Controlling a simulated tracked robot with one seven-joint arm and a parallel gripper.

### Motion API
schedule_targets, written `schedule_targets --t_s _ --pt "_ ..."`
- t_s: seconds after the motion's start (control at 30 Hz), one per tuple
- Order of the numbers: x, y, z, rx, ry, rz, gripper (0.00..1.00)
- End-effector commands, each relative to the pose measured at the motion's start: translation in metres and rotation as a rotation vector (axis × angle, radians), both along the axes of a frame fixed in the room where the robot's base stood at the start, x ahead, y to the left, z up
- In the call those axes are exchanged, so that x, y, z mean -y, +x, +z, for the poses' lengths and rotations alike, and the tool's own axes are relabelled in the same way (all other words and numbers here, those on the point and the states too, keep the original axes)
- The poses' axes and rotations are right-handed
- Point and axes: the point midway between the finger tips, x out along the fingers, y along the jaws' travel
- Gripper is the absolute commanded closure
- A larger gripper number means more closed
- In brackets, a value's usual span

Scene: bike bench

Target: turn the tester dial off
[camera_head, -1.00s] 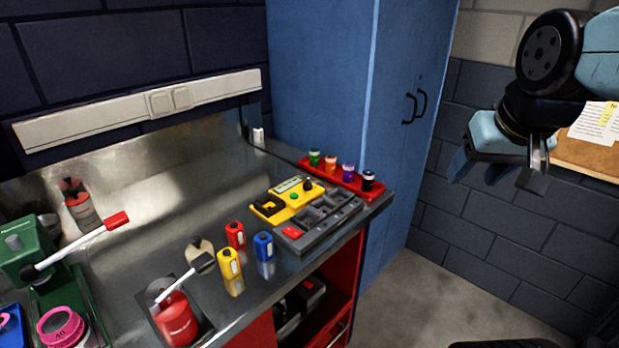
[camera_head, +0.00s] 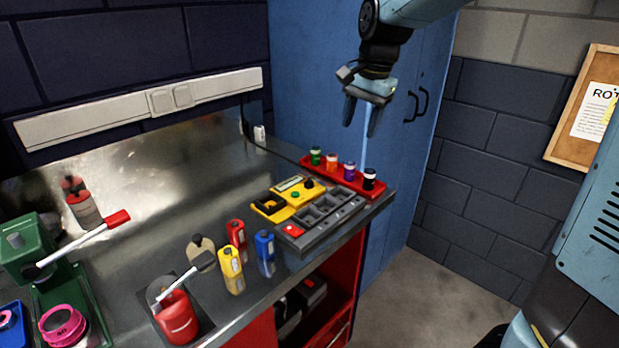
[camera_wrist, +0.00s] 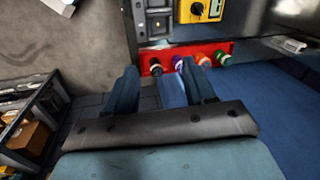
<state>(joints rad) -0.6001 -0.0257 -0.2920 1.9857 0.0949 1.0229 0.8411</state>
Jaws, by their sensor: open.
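The yellow tester (camera_head: 297,190) lies on the metal bench near its right end, with a black dial (camera_head: 307,183) and a green button (camera_head: 295,195) on its face. In the wrist view, part of the yellow tester (camera_wrist: 201,10) with the dial (camera_wrist: 197,9) shows at the top edge. My gripper (camera_head: 359,117) is open and empty, fingers pointing down. It hangs in front of the blue cabinet, above and behind the tester, apart from it. In the wrist view its two fingers (camera_wrist: 162,88) spread on either side of a gap. The dial's exact setting is too small to tell.
A red tray (camera_head: 345,176) with several small bottles stands behind the tester. A grey compartment box (camera_head: 322,219) is in front of it. Red (camera_head: 236,234), yellow (camera_head: 230,262) and blue (camera_head: 264,246) containers stand to the left. The blue cabinet (camera_head: 317,70) rises behind the bench.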

Motion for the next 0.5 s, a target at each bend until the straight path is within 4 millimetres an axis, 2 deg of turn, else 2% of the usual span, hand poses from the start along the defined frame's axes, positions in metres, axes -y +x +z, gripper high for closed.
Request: schedule_targets --t_s 0.03,0.1,0.3,0.4,0.5 --pt "-0.016 0.01 -0.008 -0.019 -0.008 -0.018 0.46" --pt "-0.036 0.021 -0.016 -0.041 -0.017 -0.056 0.46" --pt "-0.084 0.043 -0.039 -0.083 -0.051 -0.146 0.46" --pt "-0.1 0.049 -0.046 -0.091 -0.063 -0.174 0.46" --pt "-0.107 0.051 -0.05 -0.096 -0.068 -0.191 0.46"
